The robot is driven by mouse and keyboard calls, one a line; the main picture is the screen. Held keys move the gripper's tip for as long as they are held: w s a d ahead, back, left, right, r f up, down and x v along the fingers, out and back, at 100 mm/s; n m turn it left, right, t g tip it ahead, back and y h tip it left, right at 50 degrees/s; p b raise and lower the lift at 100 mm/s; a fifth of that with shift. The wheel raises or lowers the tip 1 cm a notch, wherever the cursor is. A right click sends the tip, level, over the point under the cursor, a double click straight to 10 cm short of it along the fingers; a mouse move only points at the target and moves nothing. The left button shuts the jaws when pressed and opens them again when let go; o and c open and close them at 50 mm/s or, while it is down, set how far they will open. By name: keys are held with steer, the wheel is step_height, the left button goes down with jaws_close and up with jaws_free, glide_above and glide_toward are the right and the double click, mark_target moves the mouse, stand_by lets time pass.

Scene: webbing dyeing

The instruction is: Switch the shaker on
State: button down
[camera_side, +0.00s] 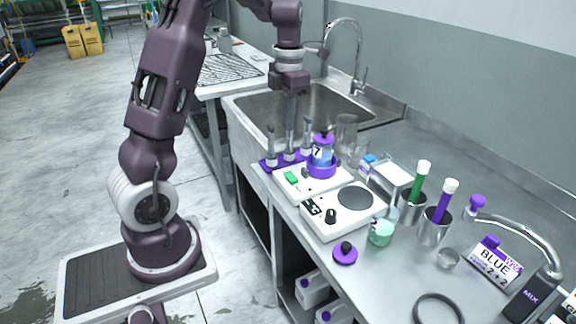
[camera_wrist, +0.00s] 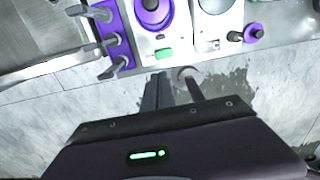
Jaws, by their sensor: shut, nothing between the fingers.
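The shaker (camera_side: 309,184) is a flat white box on the steel bench, with a green switch (camera_side: 291,177) on its front left part. A flask marked 7 (camera_side: 322,153) with a purple cap stands in a purple holder on its top. In the wrist view the shaker (camera_wrist: 146,45) is at the top centre, and its green switch (camera_wrist: 163,54) faces my fingers. My gripper (camera_side: 290,120) is shut and empty, pointing down above and behind the switch. In the wrist view my gripper (camera_wrist: 160,78) appears just below the switch, apart from it. I cannot tell the switch's position.
Glassware (camera_side: 346,130) stands behind. The sink (camera_side: 290,110) lies beyond the rack.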

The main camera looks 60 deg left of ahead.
mark_target(288, 174)
step_height(288, 174, down, 14)
steer(key=shift+f, duration=0.1)
stand_by(0.5)
steer(key=shift+a, duration=0.1)
